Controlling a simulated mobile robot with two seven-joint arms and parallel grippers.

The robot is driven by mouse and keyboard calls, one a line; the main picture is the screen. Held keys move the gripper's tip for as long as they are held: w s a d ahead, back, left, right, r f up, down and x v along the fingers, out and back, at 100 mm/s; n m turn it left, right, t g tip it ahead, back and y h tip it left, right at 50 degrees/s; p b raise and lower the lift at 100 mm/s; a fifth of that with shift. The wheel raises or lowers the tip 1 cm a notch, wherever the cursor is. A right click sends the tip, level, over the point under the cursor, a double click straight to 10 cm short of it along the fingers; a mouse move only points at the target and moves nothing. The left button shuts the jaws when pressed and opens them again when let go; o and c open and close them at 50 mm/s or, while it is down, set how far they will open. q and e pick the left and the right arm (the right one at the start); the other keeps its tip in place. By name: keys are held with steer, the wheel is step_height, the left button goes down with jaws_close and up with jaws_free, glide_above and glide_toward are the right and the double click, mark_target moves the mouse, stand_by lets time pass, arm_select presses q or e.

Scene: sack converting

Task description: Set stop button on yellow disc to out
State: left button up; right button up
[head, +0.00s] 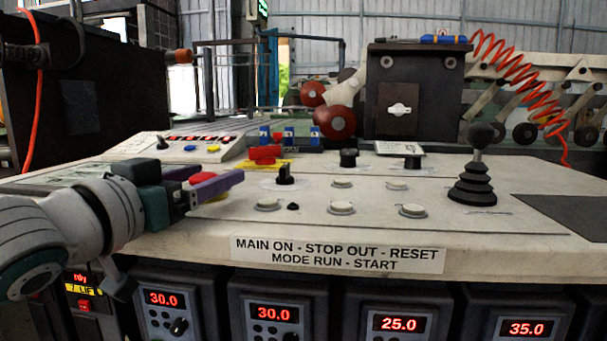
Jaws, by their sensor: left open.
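The stop button is a red mushroom head (207,180) at the left of the sloping white console (330,225). A sliver of its yellow disc (219,198) shows below it. My left gripper (220,173) comes in from the left with its purple fingers open. The near finger crosses in front of the red head and the far finger is behind it, so the head appears between them. Whether either finger touches it I cannot tell. The near finger hides much of the button, and whether it is in or out cannot be seen. My right gripper is not in view.
A red-handled switch on a yellow plate (265,153) and a black selector knob (285,175) stand close to the right. Several pale push buttons (341,207) are beyond. A black-booted joystick (474,185) rises at the right. A label (337,254) is on the front edge.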

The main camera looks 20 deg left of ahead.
arm_select(q)
jaws_close()
stand_by(0.5)
stand_by(0.8)
